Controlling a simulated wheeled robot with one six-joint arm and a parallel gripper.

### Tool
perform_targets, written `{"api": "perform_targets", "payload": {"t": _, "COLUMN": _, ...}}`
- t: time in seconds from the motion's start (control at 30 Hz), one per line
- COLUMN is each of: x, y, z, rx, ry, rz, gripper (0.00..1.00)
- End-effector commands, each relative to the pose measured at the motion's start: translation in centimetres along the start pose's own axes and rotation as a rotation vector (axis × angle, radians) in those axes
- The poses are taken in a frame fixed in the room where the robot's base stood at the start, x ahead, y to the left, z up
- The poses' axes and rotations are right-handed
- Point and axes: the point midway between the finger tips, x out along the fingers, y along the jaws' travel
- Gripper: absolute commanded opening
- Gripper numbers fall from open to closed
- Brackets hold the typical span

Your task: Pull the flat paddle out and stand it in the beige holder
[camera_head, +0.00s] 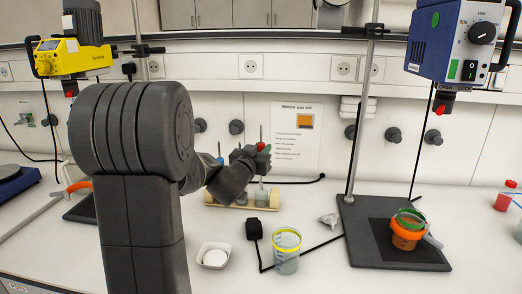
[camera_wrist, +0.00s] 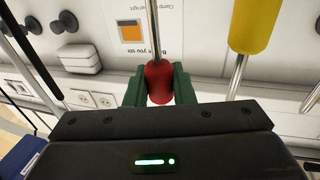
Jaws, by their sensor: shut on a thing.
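My gripper (camera_head: 262,150) is above the right part of the beige holder (camera_head: 232,206) at the back of the bench. In the wrist view, the green fingers of my gripper (camera_wrist: 159,86) are shut on a red handle (camera_wrist: 158,78) with a thin metal rod (camera_wrist: 153,30) running up from it. The red handle also shows small in the head view (camera_head: 261,146). A yellow handle (camera_wrist: 250,25) on a metal rod is right of my gripper in the wrist view.
A beaker with a yellow band (camera_head: 286,252), a white dish (camera_head: 213,256) and a black adapter (camera_head: 254,229) with a cable stand in front of the holder. A stand base (camera_head: 360,245) with an orange cup (camera_head: 406,236) is at the right.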

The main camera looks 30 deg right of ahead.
Motion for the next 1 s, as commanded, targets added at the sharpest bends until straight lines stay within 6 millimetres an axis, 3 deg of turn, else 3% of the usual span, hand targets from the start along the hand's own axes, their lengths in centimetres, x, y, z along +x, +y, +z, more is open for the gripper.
{"api": "perform_targets", "payload": {"t": 1.0, "x": -0.2, "y": 0.0, "z": 2.5, "rx": -0.001, "ry": 0.000, "rz": 0.000, "gripper": 0.00}}
